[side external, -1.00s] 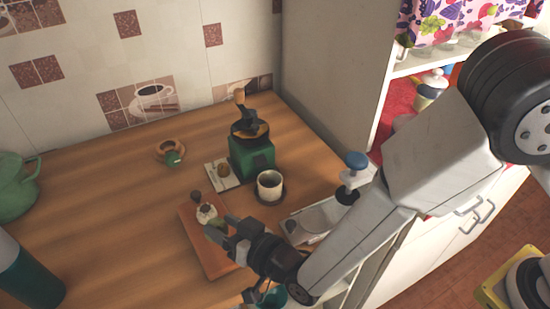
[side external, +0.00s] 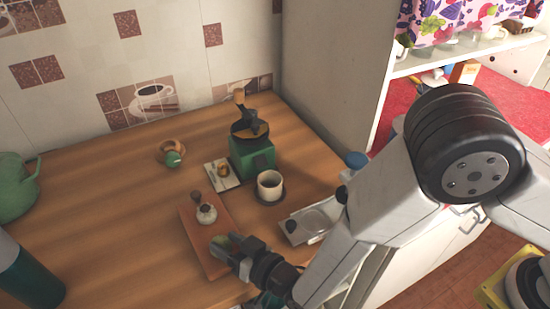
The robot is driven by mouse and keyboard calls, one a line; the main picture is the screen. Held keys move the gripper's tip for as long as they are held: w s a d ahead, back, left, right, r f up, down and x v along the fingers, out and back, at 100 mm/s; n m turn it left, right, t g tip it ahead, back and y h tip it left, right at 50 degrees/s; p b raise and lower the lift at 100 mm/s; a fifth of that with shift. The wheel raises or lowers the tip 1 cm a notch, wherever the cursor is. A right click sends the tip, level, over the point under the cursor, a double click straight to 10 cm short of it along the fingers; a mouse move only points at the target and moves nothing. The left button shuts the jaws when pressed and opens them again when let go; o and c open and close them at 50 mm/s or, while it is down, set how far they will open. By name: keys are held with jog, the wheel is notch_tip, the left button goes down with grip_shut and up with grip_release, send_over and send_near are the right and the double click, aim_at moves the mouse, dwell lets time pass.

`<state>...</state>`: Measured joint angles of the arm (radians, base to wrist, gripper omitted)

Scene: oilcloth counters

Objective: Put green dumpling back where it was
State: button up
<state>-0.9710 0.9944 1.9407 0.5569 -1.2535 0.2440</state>
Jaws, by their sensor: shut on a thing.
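My gripper (side external: 234,247) is shut on a small green thing, which looks like the green dumpling (side external: 221,241). The dumpling is mostly hidden by the fingers. It is over the lower part of a reddish-brown wooden board (side external: 195,233). I cannot tell whether it touches the board. A small pale jar-like item with a dark top (side external: 206,214) stands on the board just above the gripper in the picture.
A green coffee grinder (side external: 252,158), a cream cup (side external: 270,184) and a small card-like tray (side external: 221,175) stand beyond the board. A wooden ring with a green piece (side external: 173,158) lies farther back. A grey tray (side external: 305,222) is at right.

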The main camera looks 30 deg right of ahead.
jog(key=shift+f, duration=0.2)
jog(key=o, duration=0.7)
jog(key=shift+r, duration=0.15)
jog(key=shift+v, duration=3.8)
